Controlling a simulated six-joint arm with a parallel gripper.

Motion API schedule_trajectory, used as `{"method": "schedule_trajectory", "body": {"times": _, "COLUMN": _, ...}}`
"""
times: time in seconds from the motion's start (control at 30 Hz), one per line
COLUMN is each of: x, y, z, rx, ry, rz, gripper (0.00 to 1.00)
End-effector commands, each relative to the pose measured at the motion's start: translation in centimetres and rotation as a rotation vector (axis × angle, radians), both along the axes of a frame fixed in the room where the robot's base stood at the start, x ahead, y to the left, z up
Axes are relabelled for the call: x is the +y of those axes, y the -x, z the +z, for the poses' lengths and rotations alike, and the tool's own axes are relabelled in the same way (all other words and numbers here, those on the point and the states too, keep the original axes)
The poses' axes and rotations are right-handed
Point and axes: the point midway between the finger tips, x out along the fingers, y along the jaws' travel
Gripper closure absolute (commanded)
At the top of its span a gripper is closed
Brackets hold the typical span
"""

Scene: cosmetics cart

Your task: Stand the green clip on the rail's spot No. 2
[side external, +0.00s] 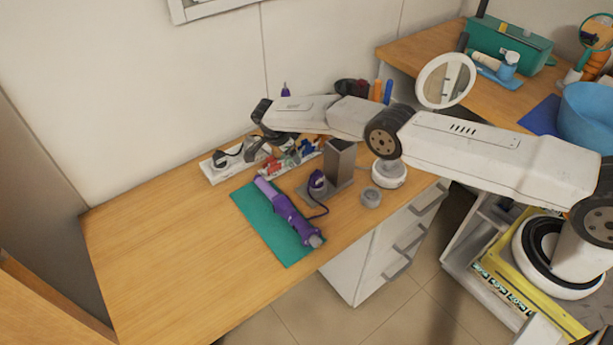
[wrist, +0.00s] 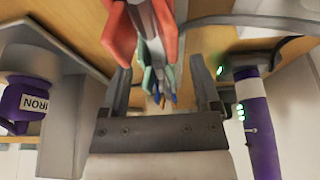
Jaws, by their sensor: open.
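My gripper (side external: 258,150) reaches down over the clips at the back of the wooden desk; its jaws (wrist: 160,70) are apart in the wrist view. Red-orange clips (wrist: 168,28) and a green clip (wrist: 147,80) show between and beyond the fingers, with blue tips lower down. I cannot tell whether the green clip touches either finger. In the side view the red and green clips (side external: 292,160) stand close together on a pale strip, partly hidden by my arm. The rail's spot numbers are not readable, so spot No. 2 cannot be picked out.
A purple iron (wrist: 22,103) stands beside a grey post (side external: 340,158). A purple styling wand (side external: 285,212) lies on a teal mat (side external: 250,208). The desk's left part (side external: 165,245) is clear.

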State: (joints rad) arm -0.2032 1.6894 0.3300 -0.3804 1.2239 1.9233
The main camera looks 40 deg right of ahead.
Motion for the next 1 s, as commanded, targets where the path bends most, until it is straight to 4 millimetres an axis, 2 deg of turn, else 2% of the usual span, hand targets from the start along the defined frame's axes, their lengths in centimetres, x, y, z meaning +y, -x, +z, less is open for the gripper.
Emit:
{"method": "schedule_trajectory", "body": {"times": 0.37, "x": 0.6, "y": -0.1, "z": 1.4, "rx": -0.001, "ry": 0.000, "rz": 0.001, "gripper": 0.20}}
{"method": "schedule_trajectory", "body": {"times": 0.8, "x": 2.2, "y": -0.1, "z": 5.8, "rx": -0.003, "ry": -0.001, "rz": 0.001, "gripper": 0.20}}
{"method": "schedule_trajectory", "body": {"times": 1.0, "x": 2.7, "y": 0.0, "z": 7.1, "rx": -0.001, "ry": 0.000, "rz": 0.000, "gripper": 0.20}}
